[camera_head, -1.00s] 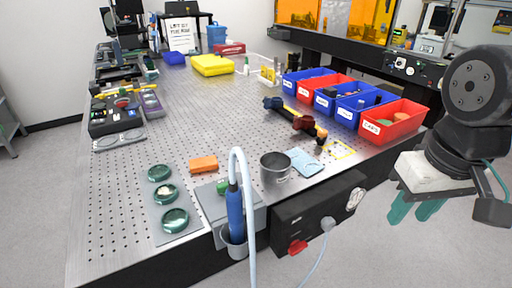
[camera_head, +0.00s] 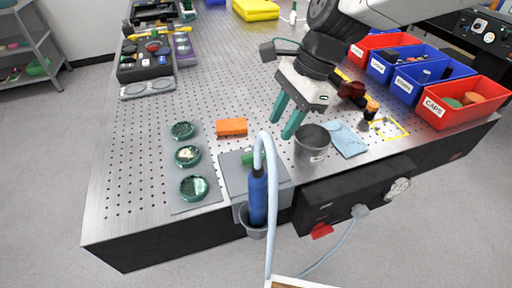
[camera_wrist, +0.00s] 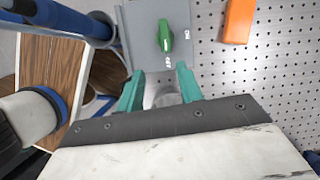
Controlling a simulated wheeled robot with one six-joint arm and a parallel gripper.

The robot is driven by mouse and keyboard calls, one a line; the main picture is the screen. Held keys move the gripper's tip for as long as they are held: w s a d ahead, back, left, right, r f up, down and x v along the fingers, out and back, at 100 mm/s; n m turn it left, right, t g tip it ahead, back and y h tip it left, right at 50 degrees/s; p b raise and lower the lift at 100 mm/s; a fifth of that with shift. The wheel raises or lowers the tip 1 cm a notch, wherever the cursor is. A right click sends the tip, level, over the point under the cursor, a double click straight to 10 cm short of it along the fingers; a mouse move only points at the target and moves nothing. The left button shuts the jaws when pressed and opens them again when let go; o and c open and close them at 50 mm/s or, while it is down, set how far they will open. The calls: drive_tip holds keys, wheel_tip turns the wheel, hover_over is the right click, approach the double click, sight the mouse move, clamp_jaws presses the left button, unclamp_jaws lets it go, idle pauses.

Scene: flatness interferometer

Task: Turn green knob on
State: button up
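The green knob (camera_wrist: 165,36) sits on a grey box (camera_wrist: 146,22) at the table's front edge. Small labels, too small to read surely, lie beside and below it in the wrist view; its ridge runs roughly up and down there. In the head view the knob (camera_head: 247,159) is partly hidden by a pale hose. My gripper (camera_head: 284,120) is above the table, right of the knob, with its teal fingers apart.
A blue-handled tool (camera_head: 258,196) with its hose stands in a holder before the box. A metal mug (camera_head: 312,146) is close to my gripper. An orange block (camera_head: 231,127), green-rimmed dishes (camera_head: 188,156) and a blue cloth (camera_head: 347,139) lie nearby. Bins (camera_head: 455,103) stand right.

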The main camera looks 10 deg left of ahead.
sight(254, 154)
drive_tip(key=shift+m, duration=0.5)
drive_tip(key=a+f, duration=0.1)
drive_tip(key=f, duration=0.1)
drive_tip(key=s+a+f, duration=0.1)
drive_tip(key=a+f, duration=0.2)
drive_tip(key=f, duration=0.2)
drive_tip(key=shift+s+a, duration=0.25)
drive_tip(key=shift+a, duration=0.15)
drive_tip(key=shift+s+a+f, duration=0.1)
drive_tip(key=shift+a+f, duration=0.1)
drive_tip(key=shift+f, duration=0.45)
clamp_jaws()
